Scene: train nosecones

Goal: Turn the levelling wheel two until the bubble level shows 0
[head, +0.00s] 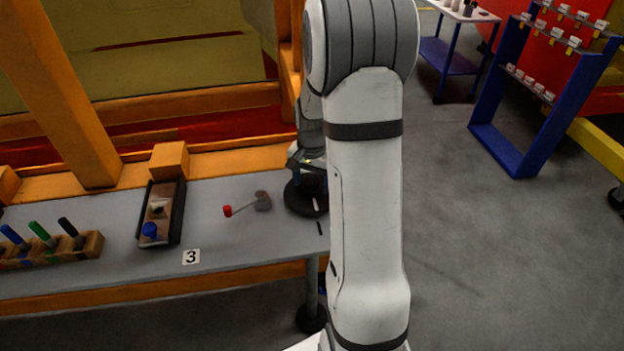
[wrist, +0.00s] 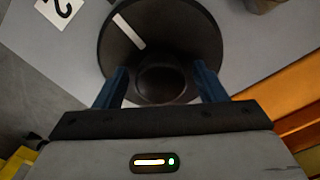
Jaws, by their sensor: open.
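The levelling wheel two (wrist: 190,30) is a black round disc with a raised hub and a white mark, next to an upside-down label "2" (wrist: 60,9) in the wrist view. In the head view the wheel (head: 300,204) lies near the grey table's right end, partly hidden by my arm. My gripper (wrist: 161,70) is open, its blue fingers on either side of the hub. I cannot tell whether they touch it. No bubble level can be made out.
The grey table (head: 100,275) also bears a red-tipped lever (head: 240,205), a dark tray (head: 175,215), a wooden block of markers (head: 50,250) and a label "3" (head: 191,257). Orange beams (head: 55,90) stand behind. A blue rack (head: 545,110) stands right, with open floor before it.

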